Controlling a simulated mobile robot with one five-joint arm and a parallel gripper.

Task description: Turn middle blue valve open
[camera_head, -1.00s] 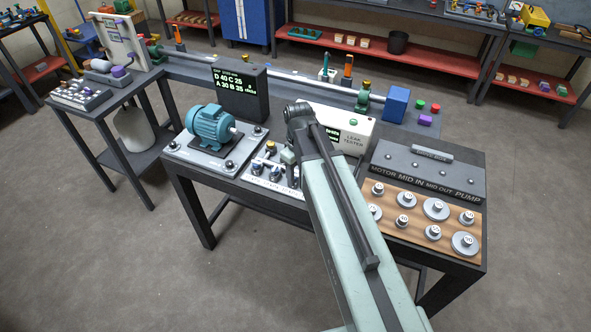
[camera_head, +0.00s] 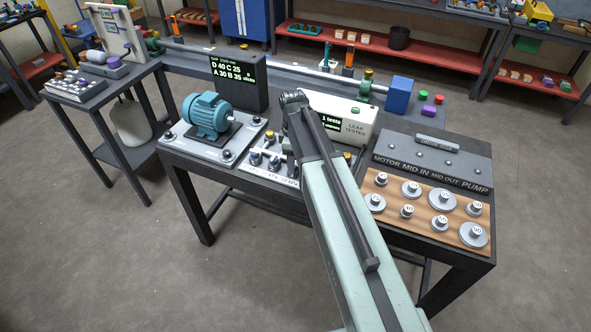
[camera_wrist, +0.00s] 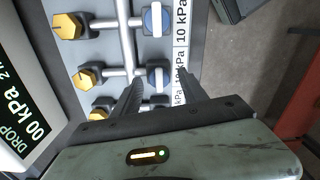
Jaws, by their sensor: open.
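The valve panel shows in the wrist view with a column of blue valves with white handle bars. The middle blue valve (camera_wrist: 158,78) has one blue valve (camera_wrist: 156,19) above it and another (camera_wrist: 160,101) below it in the picture. My gripper (camera_wrist: 160,76) is open. Its two dark fingers lie on either side of the middle valve in the picture; I cannot tell how deep they reach, and no contact shows. In the head view the valve panel (camera_head: 262,180) is partly behind my arm, which hides most of my gripper.
Yellow hex knobs (camera_wrist: 88,78) and silver pipes stand left of the blue valves. The leak tester (camera_head: 355,121) is close behind the panel. A teal motor (camera_head: 207,115) sits to its left, and a board of round weights (camera_head: 425,211) to its right.

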